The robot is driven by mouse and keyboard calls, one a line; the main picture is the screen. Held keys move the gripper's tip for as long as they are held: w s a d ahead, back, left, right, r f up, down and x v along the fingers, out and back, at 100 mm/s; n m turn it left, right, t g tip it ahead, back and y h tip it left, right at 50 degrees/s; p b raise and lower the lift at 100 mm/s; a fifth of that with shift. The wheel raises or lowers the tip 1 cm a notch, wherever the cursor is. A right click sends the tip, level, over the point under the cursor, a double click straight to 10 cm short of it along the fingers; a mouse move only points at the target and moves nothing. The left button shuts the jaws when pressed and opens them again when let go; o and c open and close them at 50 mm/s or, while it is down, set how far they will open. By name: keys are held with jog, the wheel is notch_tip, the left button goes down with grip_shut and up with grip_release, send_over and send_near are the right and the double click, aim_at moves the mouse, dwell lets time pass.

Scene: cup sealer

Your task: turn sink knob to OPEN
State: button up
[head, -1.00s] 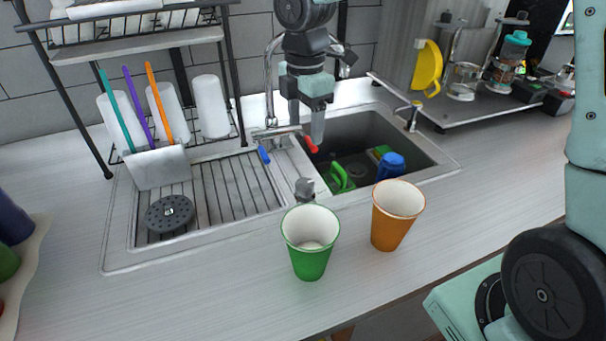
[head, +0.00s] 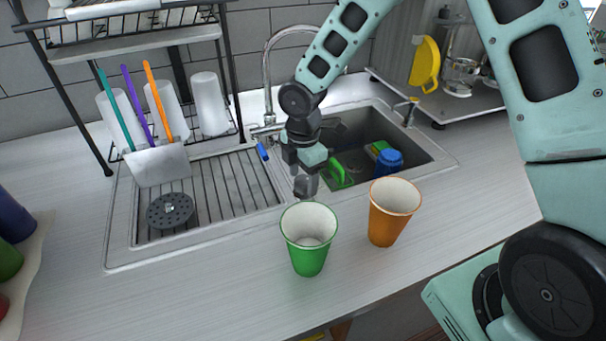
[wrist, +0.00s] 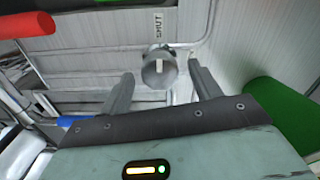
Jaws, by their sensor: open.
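The sink knob (head: 306,187) is a small grey knob at the sink's front edge, behind the green cup. In the wrist view the knob (wrist: 158,70) has a pale mark in line with a "SHUT" label (wrist: 157,23) above it. No OPEN label is visible. My gripper (head: 305,168) is just above the knob in the head view, pointing down. In the wrist view my gripper (wrist: 160,78) is open, with one finger on each side of the knob and gaps showing. Contact cannot be told.
A green cup (head: 308,258) and an orange cup (head: 390,225) stand in front of the sink. The green cup's side (wrist: 280,110) is close to my gripper in the wrist view. A drying rack (head: 233,90) stands left.

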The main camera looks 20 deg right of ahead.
jog(key=c, duration=1)
jog(key=shift+m, duration=0.3)
jog(key=m+b, duration=0.1)
jog(key=m, duration=0.2)
jog(key=shift+m, duration=0.3)
jog(key=m+b, duration=0.1)
jog(key=m, duration=0.3)
jog(key=shift+m, duration=0.3)
jog(key=m+b, duration=0.1)
jog(key=m, duration=0.3)
jog(key=shift+w+m+b, duration=0.1)
jog(key=shift+m+b, duration=0.4)
jog(key=shift+m, duration=2)
